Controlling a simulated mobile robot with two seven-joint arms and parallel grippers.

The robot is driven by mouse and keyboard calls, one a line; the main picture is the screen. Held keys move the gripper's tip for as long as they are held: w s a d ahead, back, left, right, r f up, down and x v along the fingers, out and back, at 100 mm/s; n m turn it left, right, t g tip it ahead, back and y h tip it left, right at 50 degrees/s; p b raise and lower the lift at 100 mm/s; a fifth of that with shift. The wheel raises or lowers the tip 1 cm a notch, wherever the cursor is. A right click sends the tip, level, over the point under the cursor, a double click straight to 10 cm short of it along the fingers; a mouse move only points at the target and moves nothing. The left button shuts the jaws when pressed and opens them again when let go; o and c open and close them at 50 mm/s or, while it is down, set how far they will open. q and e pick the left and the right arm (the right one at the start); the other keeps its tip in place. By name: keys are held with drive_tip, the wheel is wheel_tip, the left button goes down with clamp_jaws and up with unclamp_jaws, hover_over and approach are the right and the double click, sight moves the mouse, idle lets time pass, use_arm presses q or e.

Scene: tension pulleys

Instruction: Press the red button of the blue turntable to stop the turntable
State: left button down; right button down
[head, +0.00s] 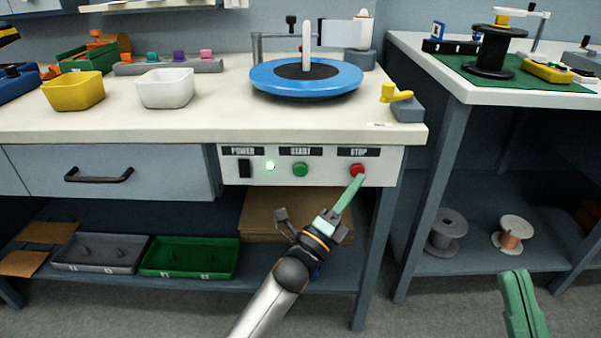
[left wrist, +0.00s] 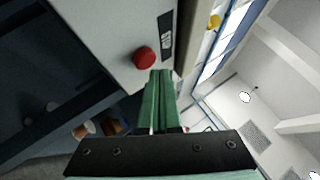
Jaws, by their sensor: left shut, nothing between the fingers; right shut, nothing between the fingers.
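The blue turntable (head: 262,78) sits on the bench top, with a black centre and a white upright post. Below it, the light control panel (head: 325,173) carries a red button (head: 357,170) under a STOP label, at its right end. My left gripper (head: 361,178) is shut, with its green fingertips right at the red button in the head view. In the left wrist view the red button (left wrist: 144,58) shows just left of the fingertips (left wrist: 160,73); contact cannot be told. My right gripper (head: 515,275) is shut and empty at the lower right, away from the panel.
The panel also has a green START button (head: 300,169), a lit indicator (head: 270,165) and a black POWER switch (head: 245,168). A yellow crank (head: 396,93) stands at the bench corner above.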

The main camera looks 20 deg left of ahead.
sight(356, 165)
use_arm(q)
drive_tip(key=shift+d+r, duration=0.1)
drive_tip(key=shift+r, duration=0.1)
drive_tip(key=shift+w+r, duration=0.1)
drive_tip(key=shift+w, duration=0.35)
drive_tip(key=shift+w+a+b, duration=0.4)
drive_tip(key=shift+w+b, duration=0.1)
drive_tip(key=shift+w, duration=0.2)
idle(1.0)
drive_tip(key=shift+r, duration=0.1)
drive_tip(key=shift+s+r+p, duration=0.15)
drive_tip(key=shift+r+p, duration=0.5)
drive_tip(key=shift+s+r+p, duration=0.15)
drive_tip(key=shift+r+p, duration=0.45)
drive_tip(key=shift+r, duration=0.05)
drive_tip(key=shift+s+d+r+p, duration=0.2)
drive_tip(key=shift+s+r+p, duration=0.1)
drive_tip(key=shift+r+p, duration=0.45)
drive_tip(key=shift+f, duration=0.15)
